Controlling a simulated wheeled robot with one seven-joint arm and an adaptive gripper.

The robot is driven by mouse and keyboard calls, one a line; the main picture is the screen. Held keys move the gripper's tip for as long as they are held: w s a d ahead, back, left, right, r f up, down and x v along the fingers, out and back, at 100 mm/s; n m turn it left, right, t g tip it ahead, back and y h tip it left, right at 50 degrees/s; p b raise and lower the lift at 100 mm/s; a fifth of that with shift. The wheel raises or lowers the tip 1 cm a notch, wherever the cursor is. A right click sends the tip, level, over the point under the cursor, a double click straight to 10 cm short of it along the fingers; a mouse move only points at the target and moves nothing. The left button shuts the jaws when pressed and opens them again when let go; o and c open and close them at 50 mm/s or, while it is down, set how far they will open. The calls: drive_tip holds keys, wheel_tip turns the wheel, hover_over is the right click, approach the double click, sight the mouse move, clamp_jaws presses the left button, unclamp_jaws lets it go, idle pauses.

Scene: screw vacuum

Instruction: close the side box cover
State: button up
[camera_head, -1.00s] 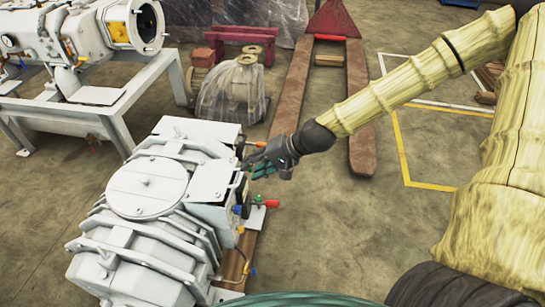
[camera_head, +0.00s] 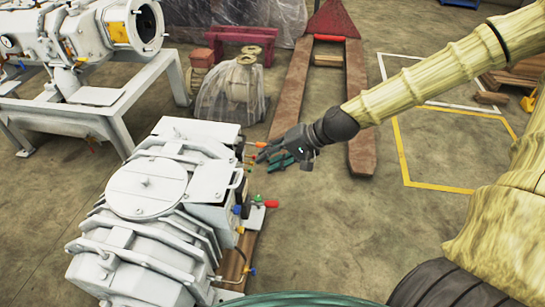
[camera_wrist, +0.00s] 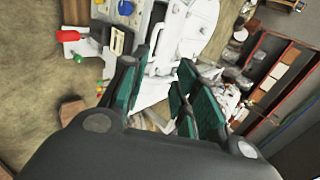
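The white pump machine (camera_head: 150,190) stands at the centre left in the head view. Its side box (camera_head: 212,184) is on its right flank, with a pale flat top panel. I cannot clearly tell the cover's angle. My gripper (camera_head: 272,156) is to the right of the box, pointing left toward it, with a visible gap of floor between them. In the wrist view, my gripper (camera_wrist: 166,92) has its green-padded fingers spread apart with nothing held between them. The white machine (camera_wrist: 195,30) shows beyond the fingers.
A red knob (camera_head: 271,203) and an orange-tipped handle (camera_head: 257,144) stick out from the machine's right side. A wrapped pump (camera_head: 232,92) and a pallet jack (camera_head: 360,110) stand behind. A second machine (camera_head: 85,35) sits on a frame at upper left.

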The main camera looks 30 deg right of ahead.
drive_tip(key=shift+s+d+r, duration=0.1)
drive_tip(key=shift+s+r, duration=0.05)
drive_tip(key=shift+r, duration=0.05)
drive_tip(key=shift+c, duration=0.4)
drive_tip(key=shift+r+p, duration=0.2)
drive_tip(key=shift+p, duration=0.1)
clamp_jaws()
wheel_tip(320, 180, up, 5)
drive_tip(key=n+g+h+p, duration=0.6)
drive_tip(key=n+h+p, duration=0.3)
drive_tip(key=n+p, duration=1)
hover_over(234, 170)
drive_tip(key=s+a+p, duration=0.1)
drive_tip(key=s+a, duration=0.1)
drive_tip(key=m, duration=0.1)
drive_tip(key=shift+g, duration=0.3)
drive_tip(key=shift+s+d+f+p, duration=0.2)
drive_tip(key=shift+f+p, duration=0.25)
drive_tip(key=shift+f, duration=1.85)
drive_tip(key=shift+s+d+f+p, duration=0.15)
drive_tip(key=shift+f+p, duration=0.35)
drive_tip(key=shift+f, duration=1.8)
drive_tip(key=shift+s+d+f+p, duration=0.2)
drive_tip(key=shift+f+p, duration=0.25)
drive_tip(key=shift+f, duration=1.85)
